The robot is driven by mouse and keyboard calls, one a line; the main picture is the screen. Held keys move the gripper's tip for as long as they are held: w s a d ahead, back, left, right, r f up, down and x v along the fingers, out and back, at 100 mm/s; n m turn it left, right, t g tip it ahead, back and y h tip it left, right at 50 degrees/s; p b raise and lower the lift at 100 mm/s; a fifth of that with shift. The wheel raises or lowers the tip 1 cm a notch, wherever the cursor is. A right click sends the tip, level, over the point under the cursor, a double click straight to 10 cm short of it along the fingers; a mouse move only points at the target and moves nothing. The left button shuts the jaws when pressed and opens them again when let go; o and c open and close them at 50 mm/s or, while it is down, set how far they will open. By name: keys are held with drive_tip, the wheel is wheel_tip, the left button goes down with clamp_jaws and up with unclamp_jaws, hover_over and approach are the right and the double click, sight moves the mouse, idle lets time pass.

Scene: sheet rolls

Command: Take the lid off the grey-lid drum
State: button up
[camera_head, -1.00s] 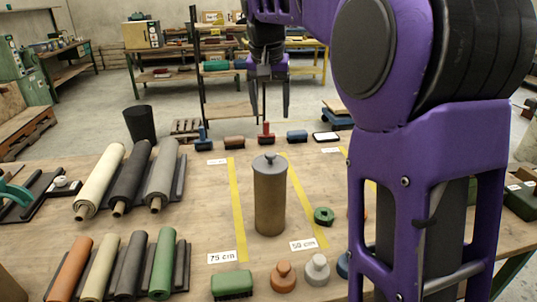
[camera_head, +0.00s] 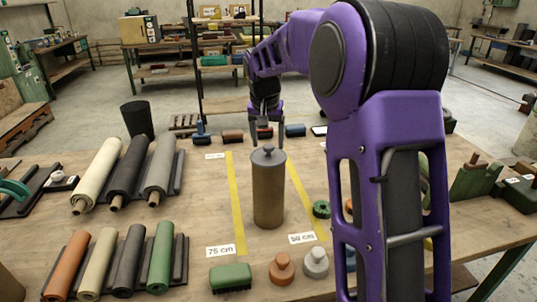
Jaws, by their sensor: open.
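The grey-lid drum (camera_head: 268,197) is a tall brown cylinder standing upright on the wooden table between two yellow tape strips. Its grey lid (camera_head: 268,156) with a round knob sits on top. My gripper (camera_head: 267,140) hangs pointing down, with its fingers spread open. In the picture the fingertips appear just above and around the lid's knob. I cannot tell from this one view whether it is over the lid or behind it. It holds nothing.
Rolls of sheet lie in racks on the left, such as the cream roll (camera_head: 98,176) and the green roll (camera_head: 161,261). A green brush (camera_head: 231,278), an orange knobbed piece (camera_head: 282,269) and a grey one (camera_head: 316,262) stand in front. A green ring (camera_head: 321,209) lies to the right.

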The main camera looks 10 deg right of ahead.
drive_tip(key=shift+x, duration=0.85)
clamp_jaws()
